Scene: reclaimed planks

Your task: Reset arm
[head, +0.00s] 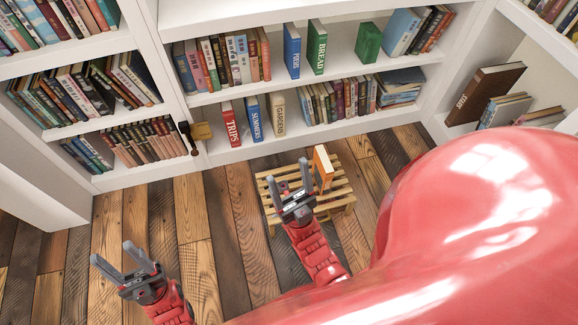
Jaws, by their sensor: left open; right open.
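My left gripper (112,253) is at the lower left, above the bare plank floor. Its two grey fingers are spread and nothing is between them. My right gripper (288,171) is over the slatted wooden stool (344,190), its fingers apart and empty. An orange book with pale pages (324,166) stands upright on the stool, just right of the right gripper. I cannot tell whether the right gripper touches the stool. My red arms lead down to both grippers, and a large red part of mine covers the lower right.
White bookshelves (300,138) full of books line the back and left. A blue book (292,50), a green BREAD book (317,46) and a red TRIPS book (229,124) stand on them. A brown book (484,92) leans at right. Plank floor (200,240) between the grippers is clear.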

